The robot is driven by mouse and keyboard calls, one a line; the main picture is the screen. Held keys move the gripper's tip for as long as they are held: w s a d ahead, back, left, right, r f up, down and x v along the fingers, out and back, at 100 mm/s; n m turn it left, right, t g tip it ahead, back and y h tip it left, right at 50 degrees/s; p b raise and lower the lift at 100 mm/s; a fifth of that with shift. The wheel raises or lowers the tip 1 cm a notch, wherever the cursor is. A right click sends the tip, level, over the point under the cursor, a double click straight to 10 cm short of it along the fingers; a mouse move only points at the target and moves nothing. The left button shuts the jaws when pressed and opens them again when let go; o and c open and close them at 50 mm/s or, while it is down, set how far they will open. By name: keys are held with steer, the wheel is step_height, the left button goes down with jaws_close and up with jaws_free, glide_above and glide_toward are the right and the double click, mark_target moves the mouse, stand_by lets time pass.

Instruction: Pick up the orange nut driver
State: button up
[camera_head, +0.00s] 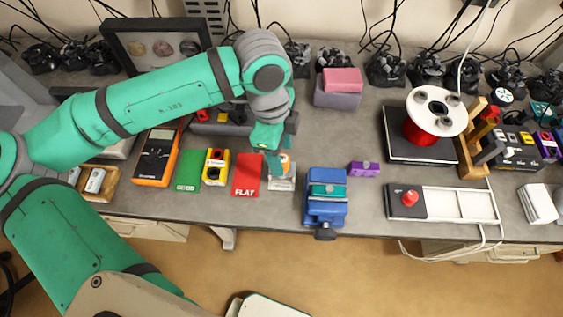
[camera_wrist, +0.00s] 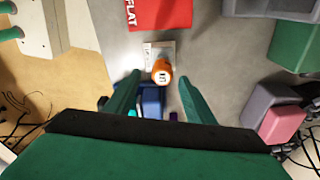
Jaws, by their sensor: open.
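The orange nut driver (camera_wrist: 162,72) shows in the wrist view as an orange round handle end with a white label, upright at a small pale holder (camera_wrist: 150,50). In the head view only a little of its orange (camera_head: 285,160) shows, mostly hidden by my gripper (camera_head: 279,158). My gripper is open; in the wrist view its two green fingers (camera_wrist: 158,80) point toward the driver, one on each side of it in the picture. I cannot tell how far above the handle the fingertips are. Nothing is held.
A red "FLAT" card (camera_head: 246,175) lies left of the holder. A blue vise (camera_head: 326,208) stands close on the right, with a small purple block (camera_head: 364,169) beyond. A yellow block (camera_head: 215,168) and an orange multimeter (camera_head: 157,155) are further left. Pink and mauve blocks (camera_head: 338,95) sit behind.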

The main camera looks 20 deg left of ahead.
mark_target(282, 158)
step_height(282, 158, down, 4)
steer(key=shift+w+f, duration=0.1)
steer(key=c, duration=1.2)
steer(key=shift+o, duration=0.2)
steer(key=shift+w, duration=0.1)
